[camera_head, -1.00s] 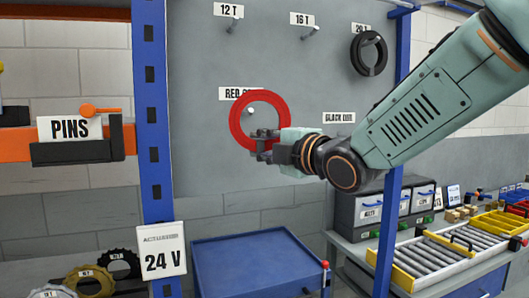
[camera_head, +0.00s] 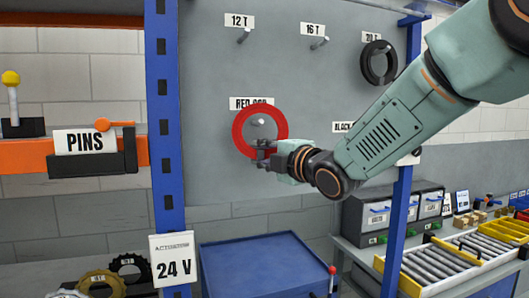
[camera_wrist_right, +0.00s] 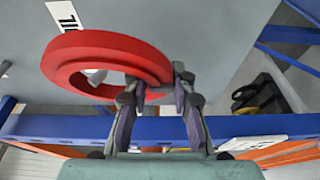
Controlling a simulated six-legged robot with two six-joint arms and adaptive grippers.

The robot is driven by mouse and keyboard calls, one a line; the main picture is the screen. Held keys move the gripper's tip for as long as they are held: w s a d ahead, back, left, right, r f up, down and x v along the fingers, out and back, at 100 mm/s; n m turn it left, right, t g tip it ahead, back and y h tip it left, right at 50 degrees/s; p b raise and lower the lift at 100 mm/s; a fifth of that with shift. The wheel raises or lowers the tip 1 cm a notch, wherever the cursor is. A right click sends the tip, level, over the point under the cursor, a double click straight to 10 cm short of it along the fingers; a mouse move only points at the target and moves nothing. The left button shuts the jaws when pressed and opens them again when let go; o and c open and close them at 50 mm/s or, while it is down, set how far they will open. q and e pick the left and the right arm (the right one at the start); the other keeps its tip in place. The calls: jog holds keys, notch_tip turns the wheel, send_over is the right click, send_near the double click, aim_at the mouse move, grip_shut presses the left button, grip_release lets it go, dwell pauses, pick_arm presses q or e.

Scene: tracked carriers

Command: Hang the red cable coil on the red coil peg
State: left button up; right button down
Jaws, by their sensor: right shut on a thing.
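The red cable coil (camera_head: 238,130) is a flat red ring, held up in front of the grey board in the head view. My right gripper (camera_head: 263,151) is shut on its lower rim. The red coil peg (camera_head: 259,122) shows through the ring's opening, a little above its middle. The ring covers the bottom of the peg's label (camera_head: 252,103). In the right wrist view the coil (camera_wrist_right: 105,48) is between the fingertips of my right gripper (camera_wrist_right: 160,86), and a pale piece shows through its hole. I cannot tell how far the peg reaches into the ring. My left gripper is not in view.
A black coil (camera_head: 367,68) hangs on a peg at upper right. Bare pegs (camera_head: 243,36) stick out along the board's top. A blue upright (camera_head: 165,120) stands at left, and a blue cart (camera_head: 262,258) stands below.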

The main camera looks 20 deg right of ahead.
jog(key=shift+w+d, duration=0.1)
jog(key=shift+w, duration=0.4)
jog(key=shift+w+p, duration=0.3)
jog(key=shift+w, duration=0.15)
jog(key=shift+w+a+f+b, duration=0.2)
jog(key=shift+w+f+b, duration=0.1)
jog(key=shift+w+f, duration=0.1)
jog(key=shift+w+d+f, duration=0.15)
jog(key=c, duration=1.4)
grip_release()
jog(key=o, duration=0.4)
jog(key=shift+c, duration=0.2)
